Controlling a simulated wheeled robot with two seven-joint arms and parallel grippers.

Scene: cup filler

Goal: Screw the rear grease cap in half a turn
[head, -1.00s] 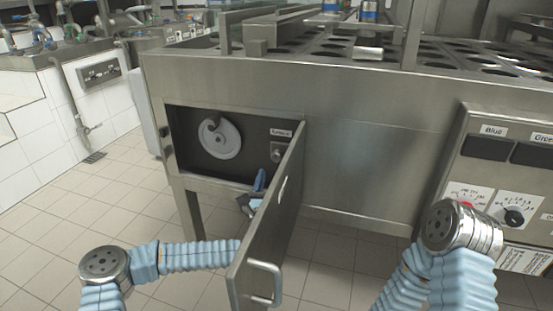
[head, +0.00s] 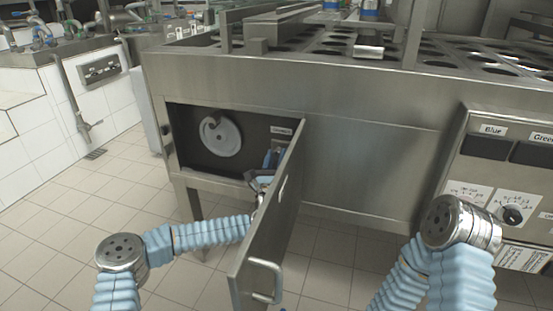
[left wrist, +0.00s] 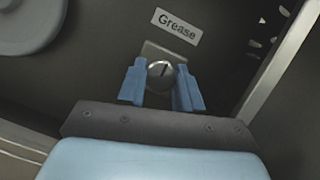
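The grease cap (left wrist: 160,74) is a round metal cap with a dark slot, on a small plate under the "Grease" label (left wrist: 177,26) in the left wrist view. My left gripper (left wrist: 160,80) is open, with one blue finger on each side of the cap. I cannot tell whether the fingers touch it. In the head view the left gripper (head: 271,160) reaches into the open compartment behind the door and hides the cap. My right gripper is out of view; only the right arm shows.
The open metal door (head: 262,225) with its handle stands close to the right of my left forearm. A grey disc (head: 220,138) with a knob is in the compartment's left part. A control panel (head: 510,190) is at the right. Tiled floor is free at the left.

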